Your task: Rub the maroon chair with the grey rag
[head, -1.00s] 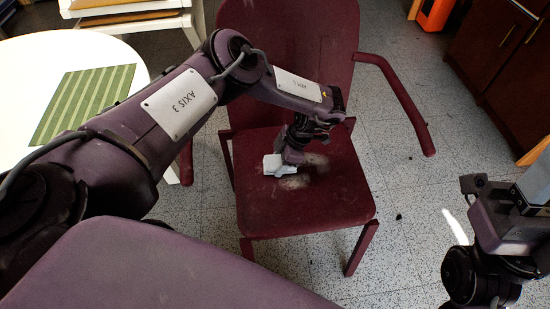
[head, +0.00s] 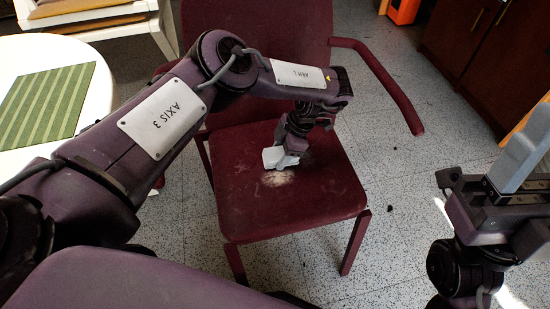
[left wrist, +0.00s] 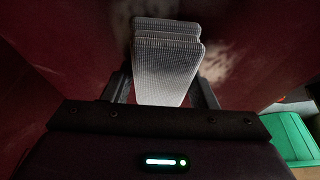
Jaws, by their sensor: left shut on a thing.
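The maroon chair (head: 290,205) stands in the middle of the head view, with its seat facing up. A pale dusty smudge (head: 278,178) lies on the seat, and a pale patch also shows in the left wrist view (left wrist: 215,65). My left gripper (head: 291,150) is over the rear middle of the seat, shut on the folded grey rag (head: 275,158). The rag fills the space between the fingers in the left wrist view (left wrist: 167,65). It is at or just above the seat; I cannot tell if it touches. My right gripper (head: 505,185) is at the right edge, partly cut off.
A white round table (head: 75,48) with a green striped mat (head: 45,105) stands at the left. The chair's armrest (head: 385,85) rises on the right. Dark cabinets (head: 465,45) stand at the back right. Speckled floor right of the chair is mostly clear.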

